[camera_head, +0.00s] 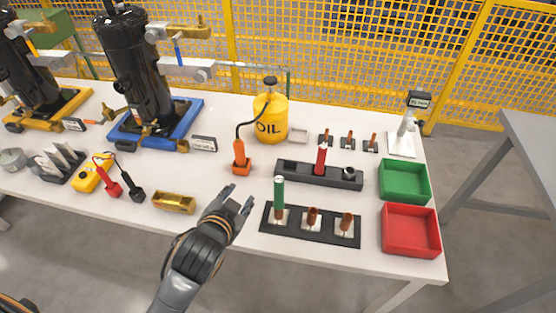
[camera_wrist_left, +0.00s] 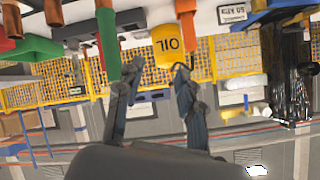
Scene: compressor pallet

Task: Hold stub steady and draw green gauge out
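The green gauge (camera_head: 279,196) stands upright at the left end of a black rack (camera_head: 329,232). Its lower end is in or on a stub at a pale square plate; the stub there is mostly hidden. Two short copper stubs (camera_head: 312,214) stand bare in the same rack. My left gripper (camera_head: 238,200) is open and empty, just left of the green gauge and apart from it. In the left wrist view, which is upside down, the green gauge (camera_wrist_left: 108,42) hangs by one open finger of the left gripper (camera_wrist_left: 153,92). My right gripper is not in view.
A red gauge (camera_head: 321,160) stands in a dark block (camera_head: 293,175) behind. An orange tool (camera_head: 240,160) and yellow oil can (camera_head: 270,121) stand behind my gripper. Green (camera_head: 404,196) and red (camera_head: 411,249) trays sit right. A brass block (camera_head: 174,203) lies left.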

